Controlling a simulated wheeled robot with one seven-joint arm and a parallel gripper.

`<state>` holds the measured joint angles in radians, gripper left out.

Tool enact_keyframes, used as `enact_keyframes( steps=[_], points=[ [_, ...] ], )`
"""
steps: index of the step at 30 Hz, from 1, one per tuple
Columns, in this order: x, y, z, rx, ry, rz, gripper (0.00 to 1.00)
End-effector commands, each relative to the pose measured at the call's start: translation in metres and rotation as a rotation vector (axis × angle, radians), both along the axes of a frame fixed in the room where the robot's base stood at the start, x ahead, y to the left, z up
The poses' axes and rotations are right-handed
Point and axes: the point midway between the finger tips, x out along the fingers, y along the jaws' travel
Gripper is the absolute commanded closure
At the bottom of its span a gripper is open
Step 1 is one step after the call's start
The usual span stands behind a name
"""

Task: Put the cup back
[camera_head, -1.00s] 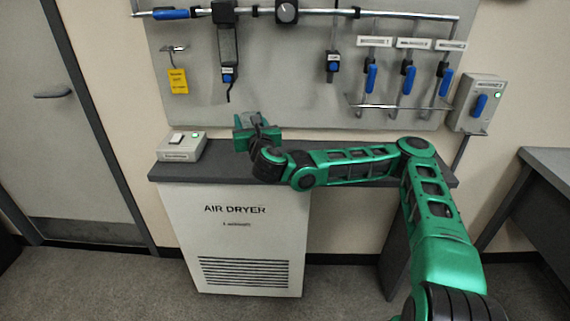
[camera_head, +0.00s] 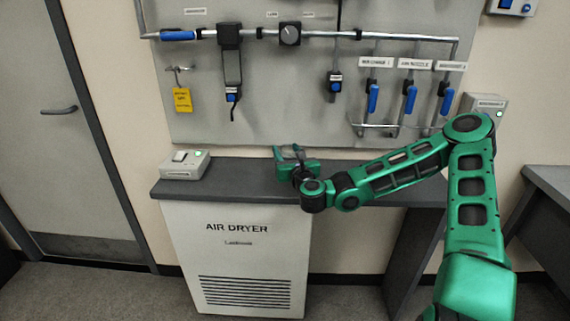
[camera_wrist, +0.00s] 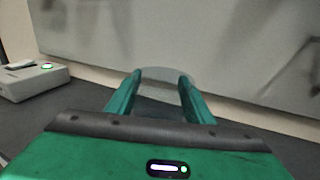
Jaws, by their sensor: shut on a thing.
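My gripper (camera_head: 290,153) is over the dark grey counter, in front of the panel. In the wrist view its two green fingers (camera_wrist: 160,92) are shut on a see-through greyish cup (camera_wrist: 163,74). The cup sits between the fingertips, with its rounded rim showing beyond them. The lower part of the cup is hidden by the gripper body. In the head view the cup is too small and clear to make out, and I cannot tell whether it touches the counter.
The counter (camera_head: 232,178) stands against a grey panel (camera_head: 270,110) with pipes and blue-handled valves. A small switch box (camera_head: 184,165) with a green light sits at its left end. A yellow tag (camera_head: 182,99) hangs above. The counter between box and gripper is clear.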

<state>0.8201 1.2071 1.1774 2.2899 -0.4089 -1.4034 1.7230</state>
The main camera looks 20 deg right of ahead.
Motion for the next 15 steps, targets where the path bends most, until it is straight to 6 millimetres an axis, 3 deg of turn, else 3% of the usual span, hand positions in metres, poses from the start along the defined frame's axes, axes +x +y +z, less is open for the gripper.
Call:
enact_keyframes(
  steps=[15],
  points=[
    [0.0, 0.001, -0.017, -0.008, 0.002, 0.003, 0.78]
  ],
)
